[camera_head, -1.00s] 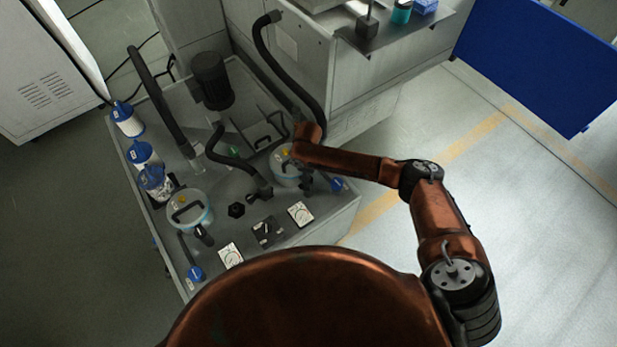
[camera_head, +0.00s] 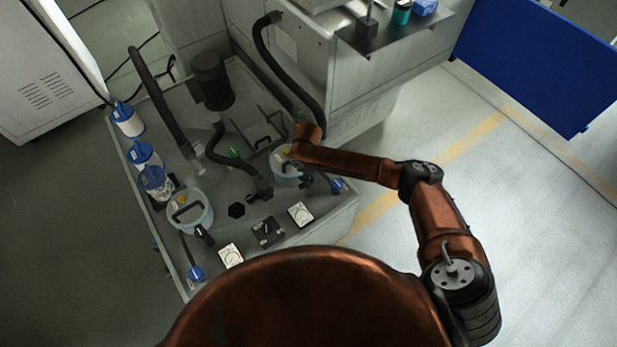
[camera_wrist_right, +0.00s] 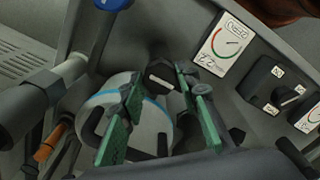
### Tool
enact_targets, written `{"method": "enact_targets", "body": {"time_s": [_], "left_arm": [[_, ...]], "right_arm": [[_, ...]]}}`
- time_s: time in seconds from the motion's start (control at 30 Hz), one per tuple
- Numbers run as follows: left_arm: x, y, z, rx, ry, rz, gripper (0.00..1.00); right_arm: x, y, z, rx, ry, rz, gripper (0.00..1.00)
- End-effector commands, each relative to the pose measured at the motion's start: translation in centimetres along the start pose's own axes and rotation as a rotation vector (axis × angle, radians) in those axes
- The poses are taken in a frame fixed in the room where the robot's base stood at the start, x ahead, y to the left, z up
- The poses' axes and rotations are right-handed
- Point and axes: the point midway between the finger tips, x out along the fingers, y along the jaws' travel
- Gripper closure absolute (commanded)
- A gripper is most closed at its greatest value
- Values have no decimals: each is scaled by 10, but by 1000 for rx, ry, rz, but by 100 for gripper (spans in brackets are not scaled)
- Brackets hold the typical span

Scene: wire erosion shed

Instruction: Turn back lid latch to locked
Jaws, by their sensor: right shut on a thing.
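The back lid is the top of a round pale tub with a blue band (camera_head: 283,178) at the tank's right side. It also shows in the right wrist view (camera_wrist_right: 97,103), with a black handle. Its latch is a black knob with a white mark (camera_wrist_right: 160,74) at the lid's edge. My right gripper (camera_wrist_right: 158,82) has green-padded fingers on either side of this knob, shut on it. In the head view, my right gripper (camera_head: 298,172) is small and dark over the tub, and the latch is hard to make out. My left gripper is not in view.
A second lidded tub (camera_head: 190,212) with a black latch (camera_head: 203,235) stands nearer. Gauges (camera_head: 300,214), a selector switch (camera_head: 267,232) and a blue-handled valve (camera_head: 338,185) lie near. Black hoses (camera_head: 235,160) and a motor (camera_head: 212,82) stand behind.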

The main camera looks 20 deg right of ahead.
Motion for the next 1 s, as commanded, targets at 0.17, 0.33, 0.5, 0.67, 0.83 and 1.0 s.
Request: {"method": "enact_targets", "body": {"time_s": [0.17, 0.33, 0.5, 0.67, 0.83, 1.0], "left_arm": [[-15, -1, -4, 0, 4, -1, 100], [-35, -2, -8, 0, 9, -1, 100], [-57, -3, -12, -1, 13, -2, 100], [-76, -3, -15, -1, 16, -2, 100], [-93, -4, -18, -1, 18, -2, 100], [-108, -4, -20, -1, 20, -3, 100]], "right_arm": [[-4, 1, 0, 71, -2, 1, 94], [-6, 0, 0, 193, -2, 1, 94], [-6, 0, 0, 349, -1, 0, 94], [-5, -1, 0, 501, -2, -1, 94], [-5, -1, 0, 662, -1, -1, 94], [-4, -1, -1, 825, -2, -1, 94]]}}
